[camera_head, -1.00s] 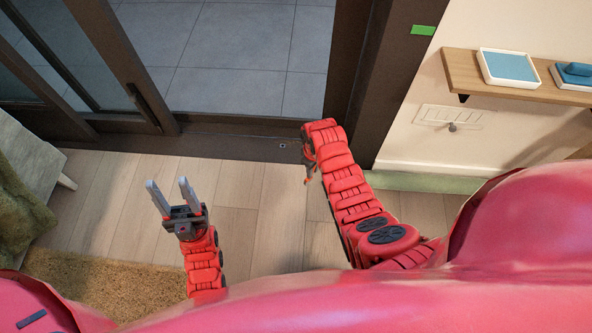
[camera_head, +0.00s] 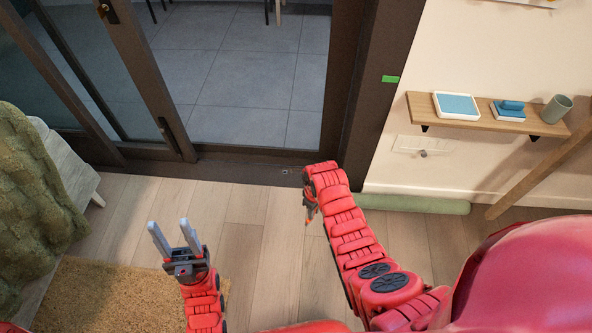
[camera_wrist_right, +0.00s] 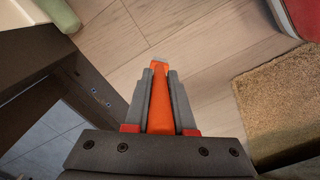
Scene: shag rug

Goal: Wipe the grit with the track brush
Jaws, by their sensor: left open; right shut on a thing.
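My right gripper (camera_wrist_right: 158,78) is shut on an orange tool, the track brush (camera_wrist_right: 160,105), held between its two grey fingers. A small pale end shows past the fingertips. In the head view only a bit of orange (camera_head: 308,211) shows below the right wrist, close to the dark door track (camera_head: 240,168). My left gripper (camera_head: 174,240) is open and empty above the floor, left of the right arm. Small specks (camera_wrist_right: 95,91) show on the dark frame in the right wrist view; I cannot tell whether they are grit or fittings.
A sliding glass door (camera_head: 150,75) stands partly open onto grey tiles. A wall shelf (camera_head: 470,118) at right holds a blue-topped tray, a blue block and a cup. A green roll (camera_head: 420,204) lies along the wall. A tan rug (camera_head: 110,295) and a bench with a green throw are at left.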

